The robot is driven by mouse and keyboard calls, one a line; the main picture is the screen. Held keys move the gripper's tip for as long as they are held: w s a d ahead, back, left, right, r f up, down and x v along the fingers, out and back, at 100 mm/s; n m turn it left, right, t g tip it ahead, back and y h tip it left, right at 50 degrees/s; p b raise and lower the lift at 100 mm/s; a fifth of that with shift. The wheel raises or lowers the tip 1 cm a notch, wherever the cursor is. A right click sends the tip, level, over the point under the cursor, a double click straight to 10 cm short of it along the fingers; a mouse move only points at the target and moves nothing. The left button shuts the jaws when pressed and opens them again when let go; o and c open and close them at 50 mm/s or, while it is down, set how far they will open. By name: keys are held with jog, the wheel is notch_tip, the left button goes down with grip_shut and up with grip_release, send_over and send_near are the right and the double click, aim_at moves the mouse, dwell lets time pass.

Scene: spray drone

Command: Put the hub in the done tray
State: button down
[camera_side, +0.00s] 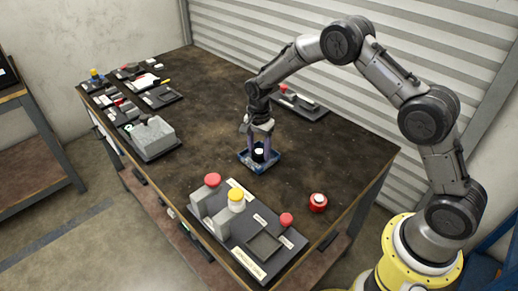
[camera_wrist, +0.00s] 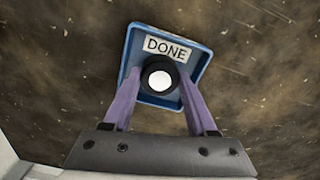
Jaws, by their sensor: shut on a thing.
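The hub is a small black cylinder with a white top (camera_side: 259,154). It also shows in the wrist view as a black ring with a white centre (camera_wrist: 160,78). My gripper (camera_side: 261,148) points down over the blue done tray (camera_side: 272,169), with its purple fingers shut on the hub from two sides. In the wrist view the tray (camera_wrist: 200,50) lies right below the fingers, and its DONE label shows above the hub. The hub is within the tray's outline; I cannot tell whether it touches the tray floor.
A dark board with red and yellow knobs (camera_side: 245,225) stands at the table's front edge. A grey block (camera_side: 153,138) and several small boards are at the left. A dark board (camera_side: 300,105) lies behind. The table around the tray is clear.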

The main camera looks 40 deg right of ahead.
aim_at(259, 151)
jog(key=shift+f, duration=0.1)
jog(key=shift+c, duration=2.4)
grip_release()
notch_tip(259, 151, up, 12)
jog(key=shift+r, duration=0.25)
jog(key=s+r+n+t, duration=0.3)
jog(key=s+r+n, duration=0.4)
jog(key=s+r, duration=0.85)
jog(key=s+f+n+t, duration=0.1)
jog(key=s+n, duration=0.7)
jog(key=s, duration=1.1)
jog(key=shift+f+t, duration=0.15)
jog(key=shift+t, duration=0.65)
